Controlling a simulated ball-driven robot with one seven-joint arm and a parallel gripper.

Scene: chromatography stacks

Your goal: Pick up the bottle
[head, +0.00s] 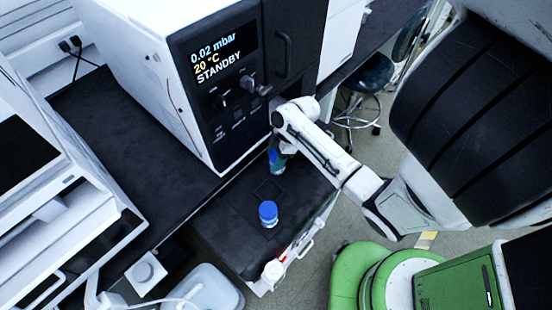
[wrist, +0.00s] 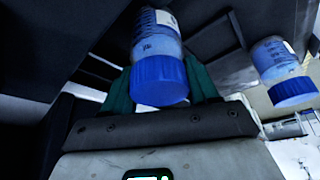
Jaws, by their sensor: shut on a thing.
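A clear bottle with a blue screw cap (wrist: 160,80) is between the teal fingers of my gripper (wrist: 161,68) in the wrist view. The gripper is shut on it. In the head view my gripper (head: 278,156) is over the dark bench beside the white instrument, with a bit of blue and teal showing below it; my arm hides much of the held bottle. A second blue-capped bottle (head: 268,213) stands upright on the bench, apart from the gripper. It also shows at the right of the wrist view (wrist: 283,75).
A large white instrument with a black front panel (head: 225,75) reading "STANDBY" stands close behind the gripper. The dark bench (head: 225,225) has bare room left of the standing bottle. A white container (head: 210,290) is below, and a stool (head: 370,75) is beyond.

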